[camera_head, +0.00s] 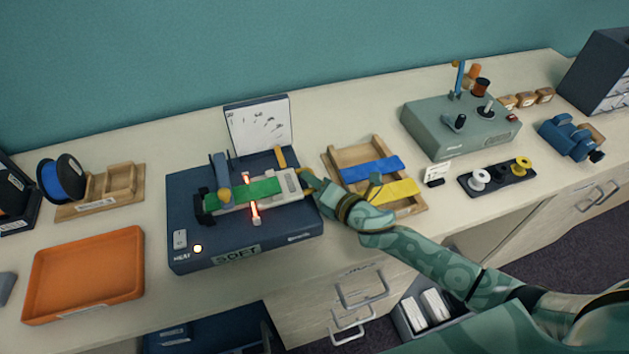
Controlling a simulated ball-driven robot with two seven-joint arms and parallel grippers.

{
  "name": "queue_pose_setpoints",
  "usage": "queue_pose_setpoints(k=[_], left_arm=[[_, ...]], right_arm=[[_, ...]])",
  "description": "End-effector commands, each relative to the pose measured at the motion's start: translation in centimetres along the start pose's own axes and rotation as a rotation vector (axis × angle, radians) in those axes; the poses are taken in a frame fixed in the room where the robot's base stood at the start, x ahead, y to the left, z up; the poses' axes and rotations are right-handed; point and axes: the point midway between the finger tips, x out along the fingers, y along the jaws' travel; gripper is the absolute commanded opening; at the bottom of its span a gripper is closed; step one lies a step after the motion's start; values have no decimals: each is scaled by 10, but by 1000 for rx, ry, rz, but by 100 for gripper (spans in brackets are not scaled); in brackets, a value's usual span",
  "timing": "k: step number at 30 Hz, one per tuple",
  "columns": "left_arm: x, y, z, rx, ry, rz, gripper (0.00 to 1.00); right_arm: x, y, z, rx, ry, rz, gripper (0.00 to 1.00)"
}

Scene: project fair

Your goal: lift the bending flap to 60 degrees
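The strip bender (190,240) is a dark blue box on the bench, left of centre. A green strip (250,190) lies across its top, over a glowing orange heating line (254,211). The pale grey bending flap (289,184) is at the right end of the strip and looks roughly flat. A "SOFT" sign (237,254) shows on the front, and a small lamp (197,248) is lit. My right gripper (309,183) is at the flap's right edge. Its fingers are small and partly hidden, so I cannot tell whether they grip the flap. My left gripper is not in view.
A wooden tray (333,158) with blue and yellow strips stands right of the bender, partly behind my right arm. An orange tray (84,275) is at the left. A white panel (258,124) stands behind the bender. A grey-green machine (440,122) is further right.

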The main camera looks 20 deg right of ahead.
Motion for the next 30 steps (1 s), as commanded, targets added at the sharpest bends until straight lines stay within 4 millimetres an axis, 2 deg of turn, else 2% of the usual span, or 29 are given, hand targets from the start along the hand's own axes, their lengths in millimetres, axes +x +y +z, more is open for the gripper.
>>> queue_pose_setpoints(k=[3,10,11,14,15,22,30], left_arm=[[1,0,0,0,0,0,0],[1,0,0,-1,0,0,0],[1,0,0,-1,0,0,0],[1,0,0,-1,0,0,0],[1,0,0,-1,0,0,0],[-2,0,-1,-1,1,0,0],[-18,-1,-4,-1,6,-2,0]], right_arm=[[6,0,0,1,0,1,35],[7,0,0,1,0,0,35],[7,0,0,1,0,0,32],[7,0,0,1,0,0,5],[6,0,0,1,0,0,0],[6,1,1,-6,0,-4,0],[4,10,7,-51,-1,-23,0]])
